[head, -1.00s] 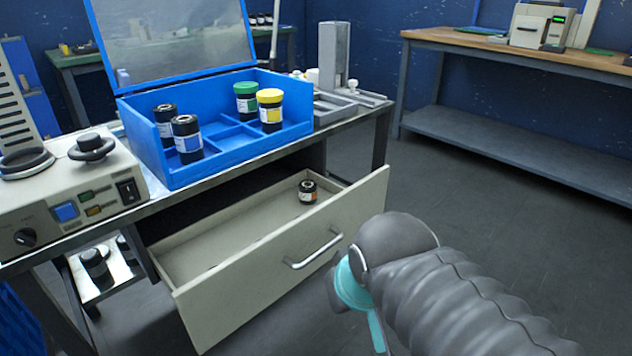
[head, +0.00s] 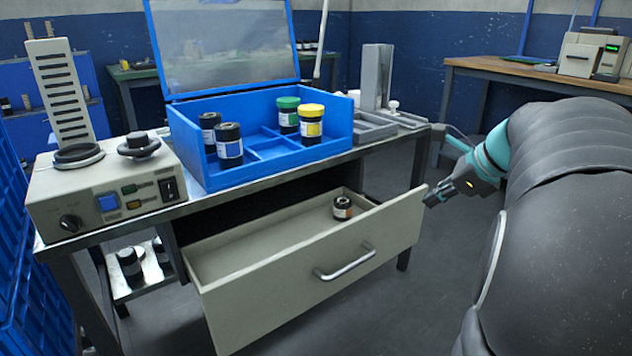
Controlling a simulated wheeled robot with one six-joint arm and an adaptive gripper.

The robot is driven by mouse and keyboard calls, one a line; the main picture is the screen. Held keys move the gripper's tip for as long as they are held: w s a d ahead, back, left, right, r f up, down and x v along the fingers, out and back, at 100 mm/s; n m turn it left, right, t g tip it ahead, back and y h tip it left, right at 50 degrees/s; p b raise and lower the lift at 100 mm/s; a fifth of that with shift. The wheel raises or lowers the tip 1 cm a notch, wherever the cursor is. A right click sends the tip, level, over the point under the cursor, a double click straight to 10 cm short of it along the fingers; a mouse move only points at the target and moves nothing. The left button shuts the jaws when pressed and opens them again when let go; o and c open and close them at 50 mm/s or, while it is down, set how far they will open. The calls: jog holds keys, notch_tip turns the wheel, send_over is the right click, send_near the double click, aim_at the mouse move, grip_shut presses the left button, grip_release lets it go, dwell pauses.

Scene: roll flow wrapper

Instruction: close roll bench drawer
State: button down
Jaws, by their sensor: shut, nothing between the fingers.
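The roll bench drawer (head: 315,292) is pulled out under the bench, with a beige front and a metal bar handle (head: 345,262). My gripper (head: 430,199) is at the right, shut and empty, pointing left. In the picture its tips are close to the right end of the drawer front; I cannot tell whether they touch it.
On the bench top (head: 275,178) stand a blue open-lidded box (head: 240,179) with several rolls and a beige machine (head: 105,190). Blue crates (head: 35,270) stand at the left. A second table (head: 530,75) is at the back right. Grey floor is free before the drawer.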

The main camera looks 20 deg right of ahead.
jog(key=d+m+t, duration=0.1)
jog(key=d+m, duration=0.4)
jog(key=d, duration=0.3)
jog(key=b, duration=0.2)
send_near(410, 200)
jog(key=x, duration=0.3)
jog(key=s+x, duration=0.1)
jog(key=x, duration=0.1)
jog(key=shift+w+a+f, duration=0.1)
jog(key=shift+w+f, duration=0.15)
jog(key=shift+f, duration=0.45)
jog(key=shift+w+a, duration=0.2)
jog(key=shift+w, duration=0.35)
jog(key=shift+w+r, duration=0.1)
